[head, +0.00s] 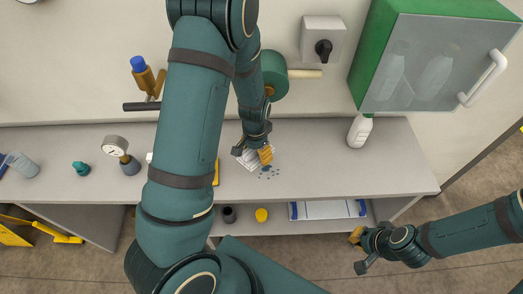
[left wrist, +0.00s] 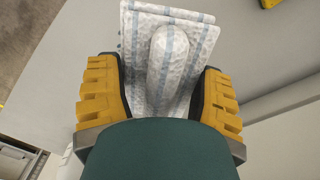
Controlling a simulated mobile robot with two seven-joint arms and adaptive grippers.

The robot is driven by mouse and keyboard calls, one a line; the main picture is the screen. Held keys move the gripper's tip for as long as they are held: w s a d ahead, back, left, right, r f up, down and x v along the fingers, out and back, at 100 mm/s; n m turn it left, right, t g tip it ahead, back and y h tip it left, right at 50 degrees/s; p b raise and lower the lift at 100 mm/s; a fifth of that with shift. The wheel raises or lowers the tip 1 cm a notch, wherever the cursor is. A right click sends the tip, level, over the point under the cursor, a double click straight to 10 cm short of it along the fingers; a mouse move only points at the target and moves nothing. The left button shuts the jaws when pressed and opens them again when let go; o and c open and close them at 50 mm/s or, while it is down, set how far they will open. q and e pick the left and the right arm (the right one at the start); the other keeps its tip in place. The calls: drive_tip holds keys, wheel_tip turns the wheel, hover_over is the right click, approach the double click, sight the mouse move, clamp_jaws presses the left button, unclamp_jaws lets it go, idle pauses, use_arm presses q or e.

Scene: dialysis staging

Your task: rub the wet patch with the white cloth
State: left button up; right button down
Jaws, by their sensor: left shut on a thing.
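The white cloth (head: 249,160) is on the grey counter under my left gripper (head: 256,150). In the left wrist view the cloth (left wrist: 195,38) is folded, with pale blue stripes and a raised fold standing between the yellow-padded fingers. My left gripper (left wrist: 162,95) is shut on that fold. The wet patch (head: 268,173) shows as small dark blue spots just in front of and right of the cloth; part of it may be hidden under cloth or gripper. My right gripper (head: 357,252) is open and empty, low in front of the counter.
A pressure gauge (head: 115,146) and a teal knob-like item (head: 81,168) stand at left. A white bottle (head: 360,131) stands at the back right below a green cabinet (head: 375,55). The counter (head: 345,175) right of the cloth is clear. A lower shelf holds a yellow item (head: 261,215).

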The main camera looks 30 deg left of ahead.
sight(279, 168)
use_arm(q)
drive_tip(key=shift+a, duration=0.15)
drive_tip(key=shift+f, duration=1)
drive_tip(key=shift+f+b, duration=1.05)
drive_tip(key=shift+f, duration=1)
drive_tip(key=shift+f+b, duration=0.85)
drive_tip(key=shift+f, duration=0.15)
drive_tip(key=shift+w+d+r, duration=0.1)
drive_tip(key=shift+w+d, duration=0.4)
drive_tip(key=shift+d, duration=0.35)
drive_tip(key=shift+w+d+r, duration=0.1)
drive_tip(key=shift+w+d, duration=0.4)
drive_tip(key=shift+d, duration=0.3)
drive_tip(key=shift+w+d+f, duration=0.1)
drive_tip(key=shift+w+d, duration=0.25)
drive_tip(key=shift+d, duration=0.25)
drive_tip(key=shift+w+d+f, duration=0.1)
drive_tip(key=shift+w+d, duration=0.25)
drive_tip(key=shift+d, duration=0.3)
drive_tip(key=shift+w+d, duration=0.35)
drive_tip(key=shift+d, duration=0.25)
drive_tip(key=shift+r, duration=0.1)
